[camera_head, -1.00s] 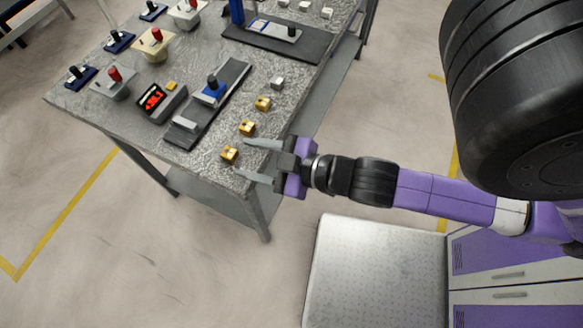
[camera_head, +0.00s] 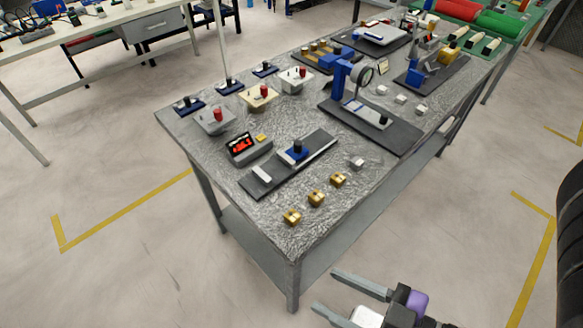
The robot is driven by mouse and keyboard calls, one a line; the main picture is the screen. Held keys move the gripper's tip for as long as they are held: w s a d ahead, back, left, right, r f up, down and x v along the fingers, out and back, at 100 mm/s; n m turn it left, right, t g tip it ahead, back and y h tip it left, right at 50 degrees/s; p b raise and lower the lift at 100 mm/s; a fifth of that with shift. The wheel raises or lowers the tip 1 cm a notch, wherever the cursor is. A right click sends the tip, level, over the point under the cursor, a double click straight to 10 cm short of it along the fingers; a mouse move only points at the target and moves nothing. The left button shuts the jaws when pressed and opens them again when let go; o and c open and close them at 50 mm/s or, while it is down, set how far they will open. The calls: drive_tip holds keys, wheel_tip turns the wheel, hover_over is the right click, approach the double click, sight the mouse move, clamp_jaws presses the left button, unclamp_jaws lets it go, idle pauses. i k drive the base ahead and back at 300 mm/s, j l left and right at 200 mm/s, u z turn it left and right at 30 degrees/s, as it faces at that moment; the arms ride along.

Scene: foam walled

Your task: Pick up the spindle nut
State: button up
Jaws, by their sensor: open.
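Three small brass-coloured blocks, which look like spindle nuts, stand in a row near the front edge of the grey metal table: a near one (camera_head: 292,217), a middle one (camera_head: 316,198) and a far one (camera_head: 338,180). I cannot tell which is meant. My gripper (camera_head: 325,290) is open and empty at the bottom of the view, beyond the table's front corner and right of the near block. Its two grey fingers point left, apart from the blocks. Part of the gripper is cut off by the lower edge.
A small silver block (camera_head: 357,163) continues the row. Behind it lies a dark rail with a blue slider (camera_head: 294,152), beside a box with a red display (camera_head: 241,147). A blue stand with a round dial (camera_head: 365,75) rises farther back.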

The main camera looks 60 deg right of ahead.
sight(293, 217)
drive_tip(key=j+z, duration=0.15)
drive_tip(key=z, duration=0.35)
drive_tip(key=j+z, duration=0.25)
drive_tip(key=z, duration=0.25)
drive_tip(key=j+z, duration=0.2)
drive_tip(key=z, duration=0.3)
drive_tip(key=k+j+z, duration=0.15)
drive_tip(key=j, duration=0.3)
drive_tip(key=k+j+z, duration=0.15)
drive_tip(key=j, duration=0.3)
drive_tip(key=k+j+z, duration=0.15)
drive_tip(key=j, duration=0.25)
drive_tip(key=k+j+z, duration=0.15)
drive_tip(key=j, duration=0.25)
drive_tip(key=k+j+z, duration=0.15)
drive_tip(key=j, duration=0.25)
drive_tip(key=k+j, duration=0.3)
drive_tip(key=j, duration=0.2)
